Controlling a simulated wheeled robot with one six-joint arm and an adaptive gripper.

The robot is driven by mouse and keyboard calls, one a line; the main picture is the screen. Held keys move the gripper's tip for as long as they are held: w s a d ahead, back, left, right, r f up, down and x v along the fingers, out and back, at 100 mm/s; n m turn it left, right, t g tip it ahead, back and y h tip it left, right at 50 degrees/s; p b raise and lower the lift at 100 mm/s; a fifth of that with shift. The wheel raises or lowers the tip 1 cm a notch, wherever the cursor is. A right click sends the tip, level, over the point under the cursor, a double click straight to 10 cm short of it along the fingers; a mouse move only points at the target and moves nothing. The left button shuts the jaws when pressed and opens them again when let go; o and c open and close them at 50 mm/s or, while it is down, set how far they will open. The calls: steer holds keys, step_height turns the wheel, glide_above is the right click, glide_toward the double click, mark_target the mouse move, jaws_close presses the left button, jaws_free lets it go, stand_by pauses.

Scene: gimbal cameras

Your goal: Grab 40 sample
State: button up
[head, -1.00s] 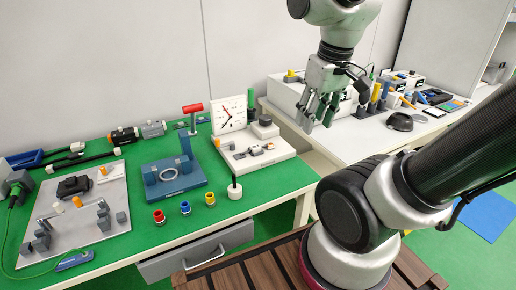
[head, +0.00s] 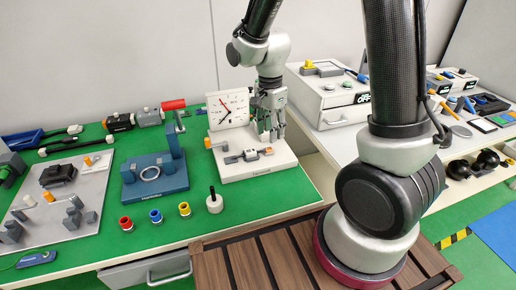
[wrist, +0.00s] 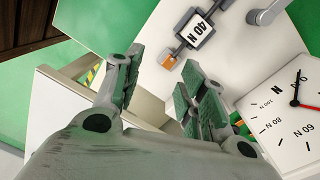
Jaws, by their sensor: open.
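In the head view the grey piece (head: 248,156) lies on the same plate (head: 236,174), in front of the dial gauge (head: 229,110). My gripper (head: 268,136) is open and empty, above the right rear part of the plate. In the wrist view my two fingers (wrist: 160,75) are spread, with the sample beyond their tips and not between them. The exact gap to the plate cannot be told.
The dial also fills the right of the wrist view (wrist: 285,110). A blue fixture (head: 150,183) stands left of the plate. Red, blue and yellow rings (head: 156,216) and a white knob with a black stem (head: 214,202) stand in front. A white box (head: 330,100) is at right.

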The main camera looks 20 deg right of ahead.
mark_target(267, 149)
steer(key=shift+w+m, duration=0.5)
steer(key=shift+m, duration=0.3)
steer(key=shift+w+m+t, duration=0.1)
steer(key=shift+m+t, duration=0.2)
steer(key=shift+m, duration=0.2)
steer(key=shift+a+m, duration=0.1)
steer(key=shift+m, duration=0.4)
steer(key=shift+f, duration=0.2)
steer(key=f, duration=0.7)
steer(key=shift+w+f, duration=0.15)
steer(key=shift+w, duration=0.05)
jaws_close()
